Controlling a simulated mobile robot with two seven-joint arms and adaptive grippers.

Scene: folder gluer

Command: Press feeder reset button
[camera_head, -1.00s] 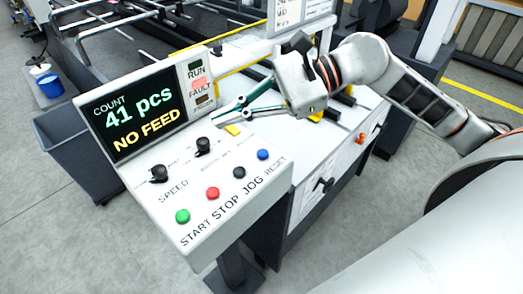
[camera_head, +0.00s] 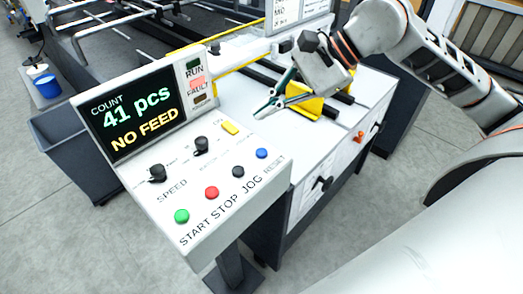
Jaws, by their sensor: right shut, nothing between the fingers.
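A grey control panel (camera_head: 221,198) carries a row of buttons. The blue button (camera_head: 261,153) sits at the row's right end, by the RESET label. A yellow button (camera_head: 230,128) sits higher on the panel; its small label is unreadable. My right gripper (camera_head: 259,115) is shut and empty, its fingers pointing down and left. In the picture its tips are just right of the yellow button and above the blue one. They appear clear of both buttons; their height over the surface is hard to judge. My left gripper is not in view.
The display (camera_head: 131,112) reads 41 pcs and NO FEED, with the red FAULT lamp (camera_head: 196,84) lit. Green (camera_head: 182,216), red (camera_head: 212,192) and black (camera_head: 238,171) buttons line the panel. A yellow block (camera_head: 308,107) stands behind the gripper. Dark knobs rise from the panel.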

